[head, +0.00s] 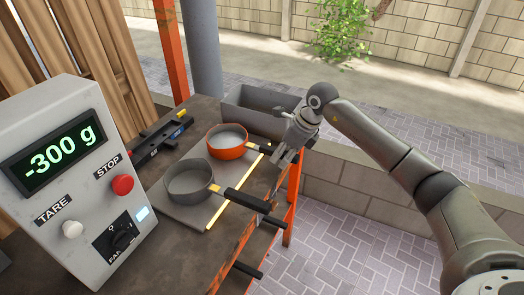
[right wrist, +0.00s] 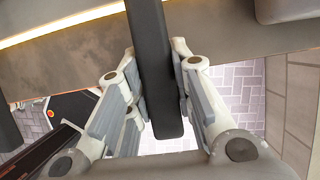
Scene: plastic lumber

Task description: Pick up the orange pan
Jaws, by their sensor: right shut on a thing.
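The orange pan (head: 228,153) sits upright at the far end of the grey plate (head: 187,215) on the bench in the head view. Its black handle points right, toward my right gripper (head: 285,157). In the right wrist view the black handle (right wrist: 150,60) runs between the fingers of my right gripper (right wrist: 154,58), which is shut on it. The pan's bowl is outside the wrist view. The head view does not clearly show whether the pan is clear of the plate. My left gripper is not in view.
A grey pan (head: 188,187) stands close in front of the orange one, its black handle jutting right. A grey bin (head: 250,118) lies behind. A scale display (head: 60,150) reading -300 g stands at left. An orange post (head: 172,50) rises behind the bench.

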